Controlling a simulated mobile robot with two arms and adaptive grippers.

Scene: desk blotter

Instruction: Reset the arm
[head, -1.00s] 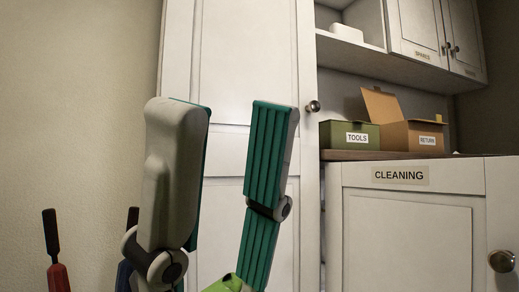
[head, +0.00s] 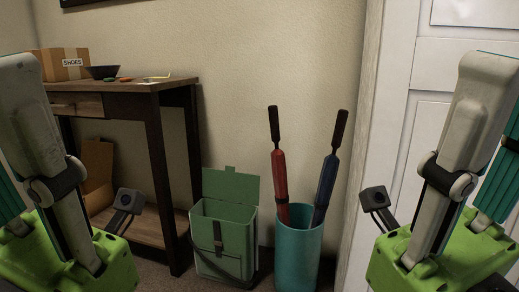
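My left gripper (head: 24,170) rises at the left edge, its green body low in the head view. One grey finger shows nearly whole; the other, teal, is mostly cut off by the frame. My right gripper (head: 485,165) stands at the right edge in a mirrored pose, its far finger also partly cut off. In both, the fingers stand apart with nothing seen between them. Both are held up in front of the scene, and their fingers point upward.
A dark wood side table (head: 125,87) at left bears a SHOES box (head: 62,66) and a dark bowl (head: 102,72). An open green bin (head: 222,238) and a teal holder (head: 298,250) with red (head: 280,185) and blue umbrellas (head: 325,185) stand by the wall. A white door (head: 400,150) is at right.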

